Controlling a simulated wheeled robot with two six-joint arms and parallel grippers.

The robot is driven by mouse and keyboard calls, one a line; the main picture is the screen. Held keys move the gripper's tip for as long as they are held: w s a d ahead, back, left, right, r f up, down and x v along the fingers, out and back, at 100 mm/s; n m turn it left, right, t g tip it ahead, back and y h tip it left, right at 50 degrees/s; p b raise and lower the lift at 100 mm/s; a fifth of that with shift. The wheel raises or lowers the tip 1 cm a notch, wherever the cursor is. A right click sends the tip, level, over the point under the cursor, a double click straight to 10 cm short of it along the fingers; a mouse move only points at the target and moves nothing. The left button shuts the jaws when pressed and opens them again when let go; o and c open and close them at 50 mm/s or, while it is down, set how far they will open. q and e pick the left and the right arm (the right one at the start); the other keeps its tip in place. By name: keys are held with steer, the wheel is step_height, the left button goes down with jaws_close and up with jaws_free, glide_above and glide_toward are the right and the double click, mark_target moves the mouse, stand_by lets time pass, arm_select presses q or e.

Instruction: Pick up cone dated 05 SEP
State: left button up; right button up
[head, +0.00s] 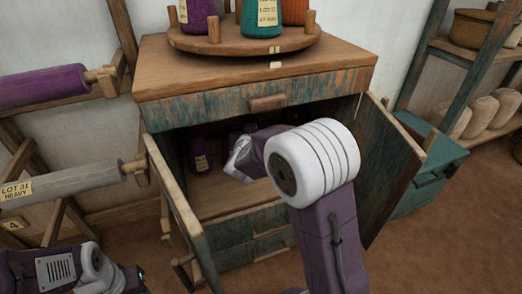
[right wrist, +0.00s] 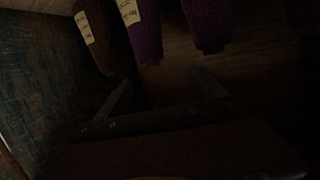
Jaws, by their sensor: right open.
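Inside the dark open cabinet stand several yarn cones. One purple cone (head: 201,150) with a small label shows in the head view. In the right wrist view a dark brown cone (right wrist: 104,40) and a purple cone (right wrist: 146,35) carry pale labels, and another purple cone (right wrist: 208,25) shows no label. The label dates are too dark and small to read, so I cannot tell which is 05 SEP. My right gripper (right wrist: 162,92) is inside the cabinet, open and empty, its fingers just short of the cones. My left gripper is out of view; only its arm shows at lower left.
The cabinet's left door (head: 178,205) and right door (head: 387,165) stand open around my right arm. A round turntable (head: 238,42) on top holds purple (head: 198,16), teal (head: 262,20) and orange (head: 295,10) cones. Yarn rollers (head: 70,182) are at left, a green chest (head: 425,165) at right.

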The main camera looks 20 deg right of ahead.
mark_target(263, 124)
steer(key=w+d+f+b, duration=0.1)
steer(key=w+d+f, duration=0.1)
steer(key=w, duration=0.1)
steer(key=w+d+f+m+h+b, duration=0.1)
steer(key=w+d+f+b, duration=0.1)
steer(key=w+d+f, duration=0.1)
steer(key=w+d+f+h+b, duration=0.1)
steer(key=w+d+f+b, duration=0.1)
steer(key=w, duration=0.1)
steer(key=shift+w+d+f+m+g, duration=0.2)
steer(key=shift+w+f+m+g, duration=0.1)
steer(key=shift+f, duration=0.05)
steer(key=shift+w+d, duration=0.2)
steer(key=shift+w, duration=0.1)
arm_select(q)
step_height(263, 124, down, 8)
arm_select(e)
steer(key=shift+r, duration=0.15)
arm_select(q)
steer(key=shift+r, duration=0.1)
arm_select(e)
jaws_close()
